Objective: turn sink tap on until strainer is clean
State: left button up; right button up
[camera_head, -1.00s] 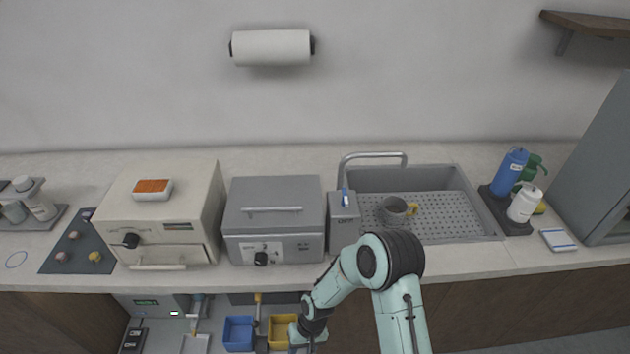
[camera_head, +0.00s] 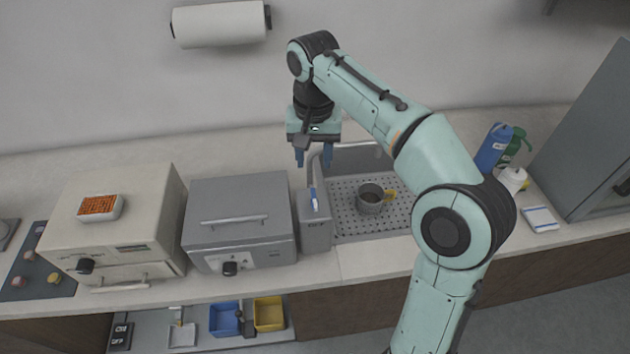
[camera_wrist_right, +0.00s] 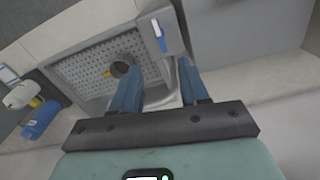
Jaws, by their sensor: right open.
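The strainer (camera_head: 370,198), a grey cup with a yellow handle, stands in the perforated sink (camera_head: 343,222); it also shows in the right wrist view (camera_wrist_right: 122,66). Whether it is dirty is too small to tell. A grey box (camera_head: 316,234) at the sink's left edge carries a blue-and-white lever (camera_head: 314,199), also in the wrist view (camera_wrist_right: 158,36). The tap spout (camera_wrist_right: 177,82) stands behind it, largely hidden in the head view. My right gripper (camera_head: 314,160) is open and empty, fingers pointing down above the sink's back left corner near the spout. My left gripper is out of view.
A paper roll (camera_head: 220,24) hangs on the wall near my raised right arm.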

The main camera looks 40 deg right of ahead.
aim_at(314, 198)
jog(key=f+b, duration=0.1)
jog(key=f, duration=0.5)
jog(key=f+b, duration=0.1)
jog(key=f, duration=0.5)
jog(key=shift+s+a+f+b, duration=0.1)
jog(key=shift+s+f+b, duration=0.1)
jog(key=shift+b, duration=0.2)
jog(key=shift+f, duration=0.45)
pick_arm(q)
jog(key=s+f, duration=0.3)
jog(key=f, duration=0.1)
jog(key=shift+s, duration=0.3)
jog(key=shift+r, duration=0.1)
pick_arm(e)
grip_shut()
